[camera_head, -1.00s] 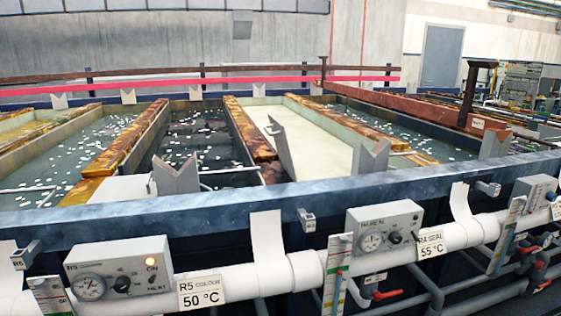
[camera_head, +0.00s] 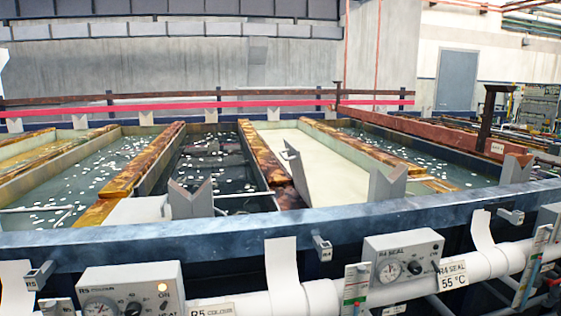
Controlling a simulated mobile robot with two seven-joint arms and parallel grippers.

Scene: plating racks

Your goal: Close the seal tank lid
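The seal tank (camera_head: 345,167) is in the middle of the head view, with a flat cream surface between brown-stained side beams. I cannot tell whether that surface is liquid or a cover. A narrow grey plate (camera_head: 297,173) stands tilted at the tank's near left side; it may be the lid or part of it, seen nearly edge-on. A control box marked R4 SEAL (camera_head: 403,257) and a sign reading R4 SEAL 55 °C (camera_head: 453,276) are on the front, below the rim. Neither of my grippers is in view.
A blue-grey front rim (camera_head: 250,226) runs across the view. Grey V-shaped supports (camera_head: 388,185) stand along it. White pipe (camera_head: 300,299) and the R5 control box (camera_head: 130,290) stick out below. Dark tanks with floating white bits (camera_head: 215,160) lie to the left.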

